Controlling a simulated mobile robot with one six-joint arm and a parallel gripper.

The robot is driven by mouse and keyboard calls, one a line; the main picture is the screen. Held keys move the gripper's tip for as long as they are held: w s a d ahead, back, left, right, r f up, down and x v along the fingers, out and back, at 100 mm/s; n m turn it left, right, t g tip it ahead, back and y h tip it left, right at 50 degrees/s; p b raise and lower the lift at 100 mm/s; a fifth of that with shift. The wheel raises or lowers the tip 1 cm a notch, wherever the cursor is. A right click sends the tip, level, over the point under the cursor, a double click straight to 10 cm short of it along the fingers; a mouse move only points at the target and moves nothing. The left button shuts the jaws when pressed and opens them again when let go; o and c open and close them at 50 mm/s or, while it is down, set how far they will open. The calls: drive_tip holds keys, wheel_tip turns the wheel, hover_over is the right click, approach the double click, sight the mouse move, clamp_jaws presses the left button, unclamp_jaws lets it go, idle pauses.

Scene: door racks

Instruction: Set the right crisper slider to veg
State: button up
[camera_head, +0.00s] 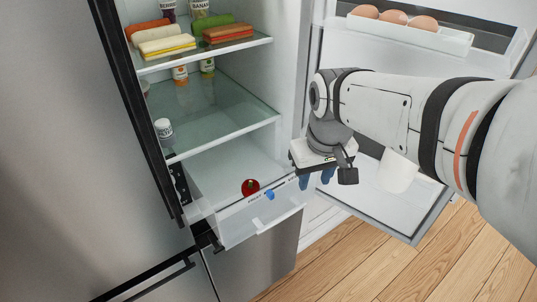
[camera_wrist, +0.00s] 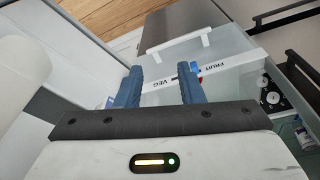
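The crisper drawer (camera_head: 240,226) at the bottom of the fridge is pulled out. A white strip on its front edge reads FRUIT on the left and VEG on the right in the head view. The blue slider (camera_head: 269,195) sits between the words, nearer FRUIT. In the wrist view, where FRUIT is right and VEG left, the slider (camera_wrist: 196,68) is partly hidden behind the right finger. My gripper (camera_head: 318,181) is beyond the VEG end, apart from the slider. Its blue fingers are spread with nothing visible between them in the wrist view (camera_wrist: 160,72).
A red round item (camera_head: 250,187) lies in the drawer. The open fridge door (camera_head: 408,216), holding eggs (camera_head: 393,17) and a white container (camera_head: 397,172), stands right of my gripper. A glass shelf (camera_head: 215,111) is above the drawer. Wooden floor (camera_head: 345,271) lies in front.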

sight(271, 192)
drive_tip(key=w+a+f+n, duration=0.1)
drive_tip(key=w+a, duration=0.1)
drive_tip(key=w+a+f+n+g+b, duration=0.1)
drive_tip(key=w+a, duration=0.2)
drive_tip(key=w+a+f+n+b, duration=0.1)
drive_tip(key=w+a+f, duration=0.1)
drive_tip(key=a, duration=0.1)
drive_tip(key=shift+w+a+n+g, duration=0.2)
drive_tip(key=shift+n+g, duration=0.1)
drive_tip(key=shift+g, duration=0.1)
drive_tip(key=shift+a+f, duration=0.1)
drive_tip(key=shift+f, duration=0.25)
wheel_tip(271, 192, down, 7)
clamp_jaws()
